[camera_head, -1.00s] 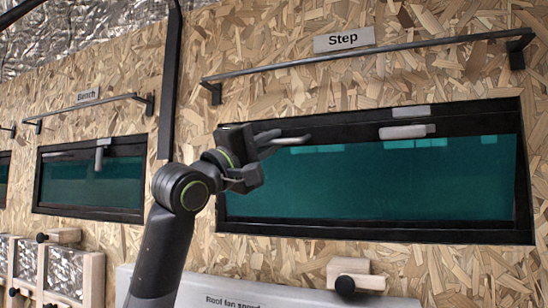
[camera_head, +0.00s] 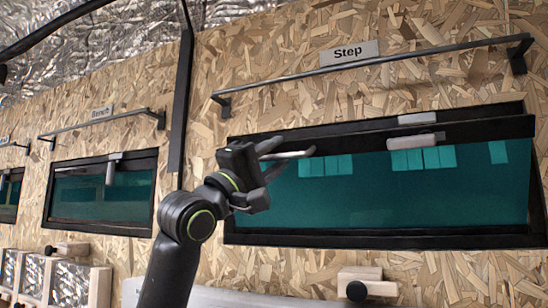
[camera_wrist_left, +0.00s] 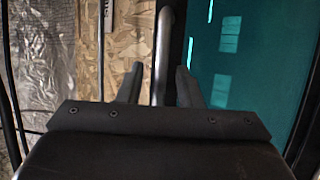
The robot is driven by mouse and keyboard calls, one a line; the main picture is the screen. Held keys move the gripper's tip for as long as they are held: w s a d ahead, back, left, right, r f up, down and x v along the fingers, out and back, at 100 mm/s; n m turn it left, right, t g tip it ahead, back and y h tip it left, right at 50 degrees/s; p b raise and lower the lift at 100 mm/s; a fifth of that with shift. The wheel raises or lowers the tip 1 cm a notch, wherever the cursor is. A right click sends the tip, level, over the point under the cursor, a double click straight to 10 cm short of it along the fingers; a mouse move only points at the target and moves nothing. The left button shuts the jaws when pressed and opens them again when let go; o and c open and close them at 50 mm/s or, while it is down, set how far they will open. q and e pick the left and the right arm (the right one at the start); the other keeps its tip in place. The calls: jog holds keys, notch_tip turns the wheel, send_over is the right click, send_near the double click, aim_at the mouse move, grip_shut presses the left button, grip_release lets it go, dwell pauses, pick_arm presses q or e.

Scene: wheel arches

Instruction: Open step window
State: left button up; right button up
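The step window (camera_head: 400,195) is a wide teal pane in a black frame, under the "Step" sign (camera_head: 348,53). A dark gap shows between its top rail and the frame. A grey latch piece (camera_head: 413,141) lies level on the top rail, below a second grey piece (camera_head: 418,118) on the frame. A pale bar handle (camera_head: 290,154) is at the rail's left. My left gripper (camera_head: 280,150) is at this handle. In the left wrist view the open fingers (camera_wrist_left: 158,85) stand either side of the handle (camera_wrist_left: 163,50); contact is unclear. My right gripper is not in view.
A black rail (camera_head: 375,66) runs above the step window. The bench window (camera_head: 100,192) is at left, with its own latch hanging upright. A black post (camera_head: 181,100) stands between them. A wooden block with a black knob (camera_head: 362,285) is below.

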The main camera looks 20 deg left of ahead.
pick_arm(q)
jog(key=shift+s+f, duration=0.1)
jog(key=shift+s+a+f+b, duration=0.1)
jog(key=shift+s+f+b, duration=0.1)
jog(key=shift+b, duration=0.1)
jog(key=b+v, duration=0.9)
jog(key=v, duration=0.7)
jog(key=shift+s+a+f, duration=0.15)
jog(key=shift+s+f, duration=0.05)
jog(key=shift+r, duration=0.1)
